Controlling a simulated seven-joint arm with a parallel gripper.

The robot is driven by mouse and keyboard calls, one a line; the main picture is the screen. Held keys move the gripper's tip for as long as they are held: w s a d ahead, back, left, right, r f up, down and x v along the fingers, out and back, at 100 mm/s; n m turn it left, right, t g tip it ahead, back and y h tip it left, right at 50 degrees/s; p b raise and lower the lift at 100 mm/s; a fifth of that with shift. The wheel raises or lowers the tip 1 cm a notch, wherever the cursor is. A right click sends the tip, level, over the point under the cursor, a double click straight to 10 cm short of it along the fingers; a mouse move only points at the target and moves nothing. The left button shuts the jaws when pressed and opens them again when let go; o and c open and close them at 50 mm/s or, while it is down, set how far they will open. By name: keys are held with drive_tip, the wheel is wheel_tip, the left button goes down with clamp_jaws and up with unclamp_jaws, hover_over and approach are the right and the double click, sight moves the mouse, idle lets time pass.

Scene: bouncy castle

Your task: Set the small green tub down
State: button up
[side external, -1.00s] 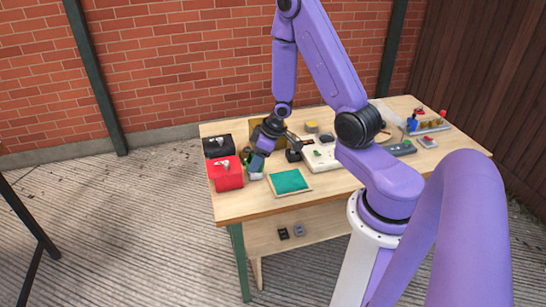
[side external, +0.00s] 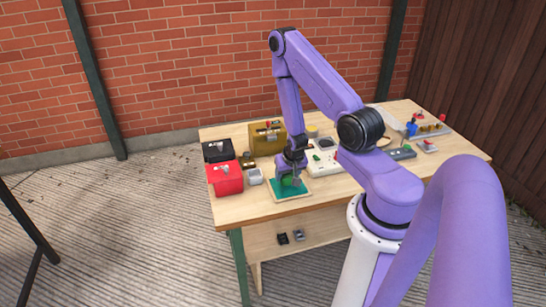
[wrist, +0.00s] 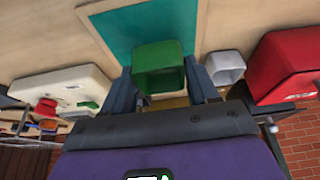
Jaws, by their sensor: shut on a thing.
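My gripper (side external: 289,178) is over the teal square mat with a pale wooden border (side external: 279,191) near the front of the table. In the wrist view my gripper (wrist: 160,84) is shut on the small green tub (wrist: 160,58), with one finger on each side of it. The tub appears against the teal mat (wrist: 128,30) in that view. In the side view the tub is mostly hidden by the fingers. I cannot tell whether its base touches the mat.
A small grey-white tub (side external: 255,177) and a red box (side external: 226,180) stand left of the mat. A black box (side external: 218,149) and an olive case (side external: 267,138) are behind. A white panel with buttons (side external: 324,163) lies to the right. Bare wood shows in front.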

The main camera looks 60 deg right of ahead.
drive_tip(key=w+d, duration=1.2)
drive_tip(key=shift+f, duration=0.7)
drive_tip(key=shift+f, duration=0.6)
drive_tip(key=o, duration=1.2)
drive_tip(key=shift+o, duration=0.2)
drive_tip(key=shift+r, duration=0.1)
